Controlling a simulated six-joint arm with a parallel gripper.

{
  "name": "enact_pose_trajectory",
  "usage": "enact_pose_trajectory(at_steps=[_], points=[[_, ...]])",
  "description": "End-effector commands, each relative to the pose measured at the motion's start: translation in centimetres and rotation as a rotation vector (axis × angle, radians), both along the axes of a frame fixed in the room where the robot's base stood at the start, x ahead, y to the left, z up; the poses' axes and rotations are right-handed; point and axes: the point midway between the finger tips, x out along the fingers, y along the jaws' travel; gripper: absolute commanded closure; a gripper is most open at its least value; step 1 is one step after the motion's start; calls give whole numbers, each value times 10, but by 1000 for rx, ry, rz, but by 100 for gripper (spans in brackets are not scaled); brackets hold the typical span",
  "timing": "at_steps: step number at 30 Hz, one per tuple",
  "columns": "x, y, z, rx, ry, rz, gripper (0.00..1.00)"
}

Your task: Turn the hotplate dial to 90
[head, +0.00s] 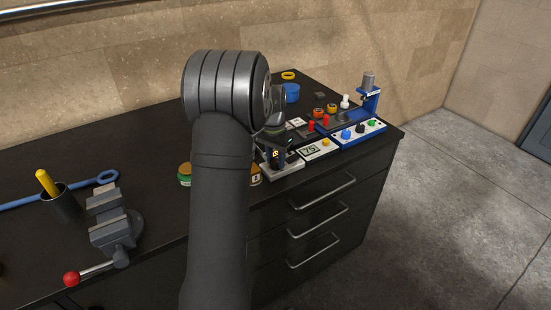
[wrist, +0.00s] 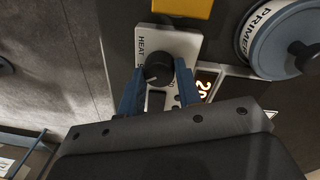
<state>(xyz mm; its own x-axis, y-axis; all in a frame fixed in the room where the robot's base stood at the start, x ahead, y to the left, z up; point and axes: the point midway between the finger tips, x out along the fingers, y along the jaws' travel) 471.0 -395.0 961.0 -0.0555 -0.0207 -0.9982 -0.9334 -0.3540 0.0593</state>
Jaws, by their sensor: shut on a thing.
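The hotplate dial (wrist: 158,68) is a round black knob on a white panel (wrist: 144,40) lettered HEAT, in the wrist view. A pale pointer mark shows on its lower side; the scale figures are mostly hidden, so its setting cannot be read. My gripper (wrist: 158,80) has its two blue fingers on either side of the dial, shut on it. A lit orange display (wrist: 205,84) beside the panel is partly cut off by the right finger and reads something like 20. In the head view my gripper (head: 275,150) is low at the bench's front, largely hidden by my arm.
A blue-grey PRIMER tin (wrist: 285,40) and a yellow block (wrist: 184,8) are close to the fingers. In the head view, a panel marked 75 (head: 311,149) and a blue-edged button box (head: 357,134) stand to the right. A vise (head: 113,225) is at left.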

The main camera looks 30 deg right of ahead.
Motion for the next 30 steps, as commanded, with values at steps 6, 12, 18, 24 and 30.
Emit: enact_pose_trajectory(at_steps=[6, 12, 18, 24, 30], points=[[0, -1, 0, -1, -2, -132, 91], [0, -1, 1, -1, -3, -206, 91], [0, -1, 1, -2, -2, -237, 91], [0, -1, 1, -2, -2, -241, 91], [0, -1, 1, -2, -2, -240, 91]])
